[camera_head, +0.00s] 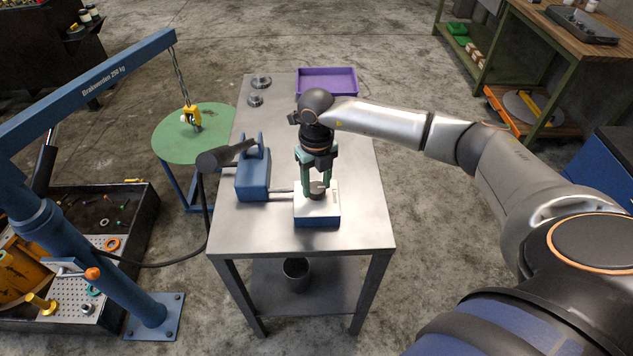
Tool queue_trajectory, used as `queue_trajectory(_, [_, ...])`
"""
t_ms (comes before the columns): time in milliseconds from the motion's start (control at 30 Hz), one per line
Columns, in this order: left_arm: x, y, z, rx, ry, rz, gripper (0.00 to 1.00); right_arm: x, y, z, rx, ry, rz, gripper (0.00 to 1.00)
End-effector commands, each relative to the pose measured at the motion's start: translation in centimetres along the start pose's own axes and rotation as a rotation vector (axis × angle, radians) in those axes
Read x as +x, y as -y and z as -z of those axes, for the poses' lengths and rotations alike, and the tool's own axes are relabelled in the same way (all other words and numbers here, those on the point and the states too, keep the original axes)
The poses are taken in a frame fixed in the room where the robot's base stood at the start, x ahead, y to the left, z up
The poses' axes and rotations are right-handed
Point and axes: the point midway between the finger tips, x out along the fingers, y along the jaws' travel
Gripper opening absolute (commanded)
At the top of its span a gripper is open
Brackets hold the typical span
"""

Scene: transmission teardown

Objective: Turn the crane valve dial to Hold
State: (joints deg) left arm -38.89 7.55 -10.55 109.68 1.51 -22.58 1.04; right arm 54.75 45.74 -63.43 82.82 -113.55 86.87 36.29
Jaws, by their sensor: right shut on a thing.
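The crane valve is a small box (317,216) with a blue front and a pale top, standing on the steel table. Its dark round dial (317,188) is on the top. My right gripper (318,183) points down from above with its green fingers around the dial, shut on it. The fingers hide part of the dial, and the markings are too small to read, so I cannot tell its setting. The blue crane (90,85) stands at the left with a yellow hook (190,115) hanging on a chain. My left gripper is not in view.
A blue hand pump (254,178) with a dark-ended lever stands left of the valve box. A purple tray (327,82) and metal round parts (261,82) sit at the table's back. A green round table (190,145) stands left. The steel table's right front is clear.

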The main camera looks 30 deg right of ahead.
Motion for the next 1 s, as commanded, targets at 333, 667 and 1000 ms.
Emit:
queue_trajectory(333, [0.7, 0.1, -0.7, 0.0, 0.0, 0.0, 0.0, 0.1, 0.0, -0.1, -0.135, 0.002, -0.001, 0.0])
queue_trajectory(667, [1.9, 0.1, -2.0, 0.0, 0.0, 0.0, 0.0, 0.2, 0.0, -0.1, -0.427, 0.002, 0.0, 0.0])
queue_trajectory(1000, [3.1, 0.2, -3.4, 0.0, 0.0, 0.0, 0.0, 0.1, 0.0, -0.1, -0.75, 0.002, 0.0, 0.0])
